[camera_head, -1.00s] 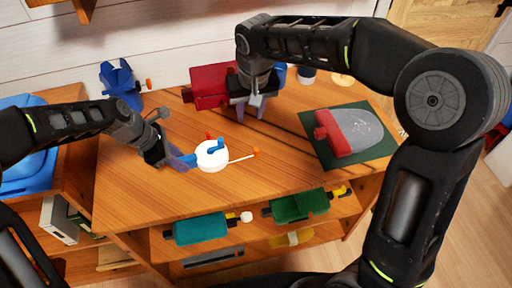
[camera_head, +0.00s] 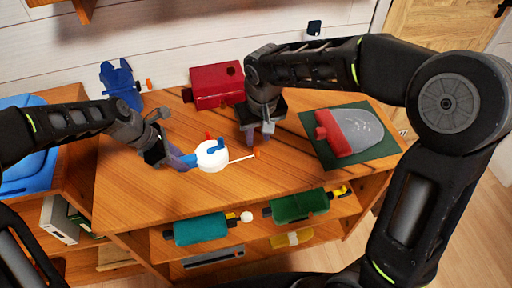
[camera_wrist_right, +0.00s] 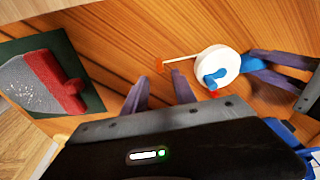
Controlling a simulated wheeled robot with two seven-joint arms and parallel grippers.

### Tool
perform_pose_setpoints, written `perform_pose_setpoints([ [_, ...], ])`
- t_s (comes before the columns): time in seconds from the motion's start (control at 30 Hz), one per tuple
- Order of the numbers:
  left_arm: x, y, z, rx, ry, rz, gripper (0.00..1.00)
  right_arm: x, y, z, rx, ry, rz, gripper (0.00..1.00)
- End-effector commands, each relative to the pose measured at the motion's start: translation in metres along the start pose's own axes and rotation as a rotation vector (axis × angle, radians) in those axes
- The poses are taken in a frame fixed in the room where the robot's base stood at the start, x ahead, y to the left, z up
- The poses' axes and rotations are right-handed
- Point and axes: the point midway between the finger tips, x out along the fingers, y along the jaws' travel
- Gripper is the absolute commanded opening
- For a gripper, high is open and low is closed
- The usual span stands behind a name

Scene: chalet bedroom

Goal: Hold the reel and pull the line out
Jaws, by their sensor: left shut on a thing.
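The reel is a white disc (camera_head: 212,156) with a blue crank and a blue handle, low over the table in the head view. It also shows in the right wrist view (camera_wrist_right: 217,66). A pale line (camera_head: 241,158) runs from it to a small orange end piece (camera_head: 257,153). My left gripper (camera_head: 186,160) is shut on the reel's blue handle. My right gripper (camera_head: 257,138) is just behind the orange end piece, fingers pointing down. In the right wrist view its fingers (camera_wrist_right: 160,85) stand apart with nothing between them, and the orange end piece is just beyond the fingertips.
A red box (camera_head: 215,88) stands behind my right gripper. A grey-and-red object (camera_head: 355,130) lies on a green mat (camera_head: 378,157) at right. A blue object (camera_head: 121,84) stands back left. Teal and green items sit on the shelf below the table's front edge (camera_head: 180,209).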

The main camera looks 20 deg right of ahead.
Motion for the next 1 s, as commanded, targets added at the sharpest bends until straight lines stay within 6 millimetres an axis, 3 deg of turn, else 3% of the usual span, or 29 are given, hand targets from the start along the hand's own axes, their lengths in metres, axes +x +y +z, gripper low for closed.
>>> perform_pose_setpoints([
  [0.3, 0.0, 0.0, 0.0, 0.0, 0.0, 0.0, 0.0, 0.048, 0.0, 0.001, 0.001, -0.003, 0.001, 0.33],
  [0.5, 0.0, 0.0, 0.0, 0.0, 0.0, 0.0, 0.0, 0.068, 0.001, 0.0, 0.0, -0.002, 0.001, 0.33],
  [0.93, 0.0, 0.0, 0.0, 0.0, 0.0, 0.0, 0.0, 0.074, 0.001, 0.0, 0.0, 0.0, 0.001, 0.33],
  [1.0, 0.0, 0.0, 0.0, 0.0, 0.0, 0.0, 0.0, 0.074, 0.0, 0.0, 0.0, 0.0, 0.001, 0.27],
])
